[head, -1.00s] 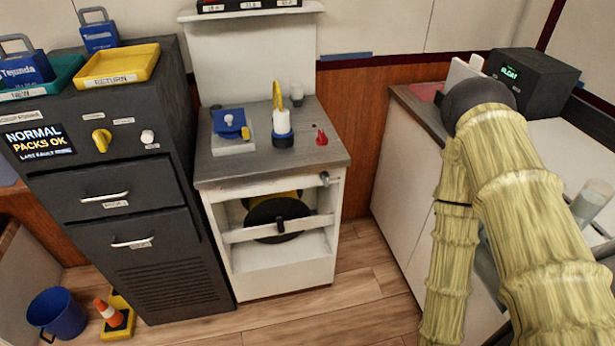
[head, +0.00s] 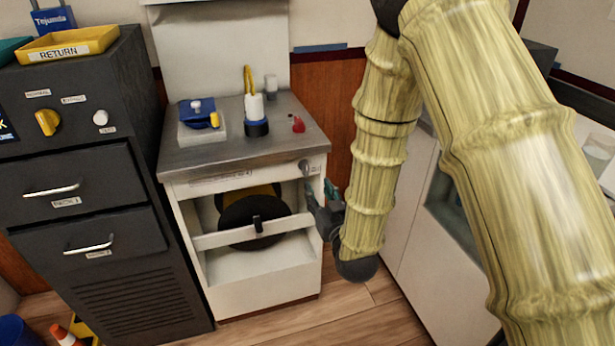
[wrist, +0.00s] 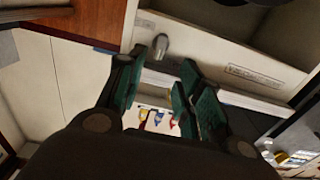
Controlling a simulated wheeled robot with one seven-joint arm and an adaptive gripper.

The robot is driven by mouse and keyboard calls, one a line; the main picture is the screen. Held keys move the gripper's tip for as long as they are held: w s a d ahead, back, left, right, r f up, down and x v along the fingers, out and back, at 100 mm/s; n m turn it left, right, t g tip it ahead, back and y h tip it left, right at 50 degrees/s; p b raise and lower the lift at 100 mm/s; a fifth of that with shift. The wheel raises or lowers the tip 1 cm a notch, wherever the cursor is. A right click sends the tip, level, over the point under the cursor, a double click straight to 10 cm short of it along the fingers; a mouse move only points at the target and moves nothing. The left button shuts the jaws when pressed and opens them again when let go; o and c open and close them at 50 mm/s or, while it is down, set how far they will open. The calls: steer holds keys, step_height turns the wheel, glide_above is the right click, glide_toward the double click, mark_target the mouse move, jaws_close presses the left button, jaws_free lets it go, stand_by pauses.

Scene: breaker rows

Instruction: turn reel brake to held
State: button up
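The white cabinet (head: 265,292) holds a black reel (head: 235,215) behind a white cross bar. A small grey knob (head: 304,167) sits at the right end of its front panel, beside a label strip too small to read. The knob also shows in the wrist view (wrist: 161,46), ahead of and between the fingertips, seemingly apart from them. A black handle (head: 257,224) is on the cross bar. My gripper (head: 320,188) is at the cabinet's front right, just below the knob. Its green-padded fingers (wrist: 164,62) are open with nothing between them.
The cabinet top carries a blue-topped block (head: 198,112), a white and blue bottle (head: 256,118) and a red knob (head: 298,124). A dark drawer unit (head: 85,190) stands close on the left. A white counter (head: 408,205) is on the right.

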mark_target(307, 170)
steer(key=x, duration=1)
steer(key=shift+w+f, duration=0.1)
steer(key=shift+w, duration=0.1)
steer(key=shift+c, duration=0.4)
jaws_close()
